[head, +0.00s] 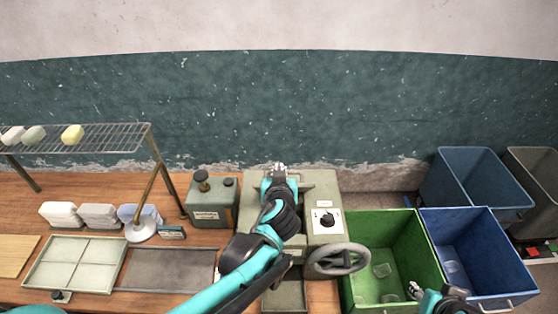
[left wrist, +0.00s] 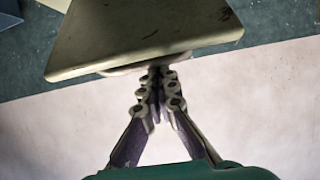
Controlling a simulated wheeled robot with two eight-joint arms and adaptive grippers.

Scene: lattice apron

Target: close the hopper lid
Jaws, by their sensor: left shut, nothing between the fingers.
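The grey-green machine with the hopper (head: 323,187) stands at the middle of the bench against the wall. A flat grey-green panel (left wrist: 145,32), apparently the hopper lid, fills the top of the left wrist view. My left gripper (head: 280,167) is over the machine's far part, its arm hiding much of the machine's top. In the left wrist view its fingers (left wrist: 157,75) are shut and empty, with the tips at the panel's edge; I cannot tell if they touch. The lid's angle and the hopper opening are unclear. My right gripper (head: 415,290) is at the lower right by the bins, its jaws too small to read.
A handwheel (head: 338,260) and a knob panel (head: 327,222) are on the machine's front. A grey-green box (head: 212,204) stands left of it. A green bin (head: 394,238) and a blue bin (head: 478,247) stand right. A wire rack (head: 105,137) is at left.

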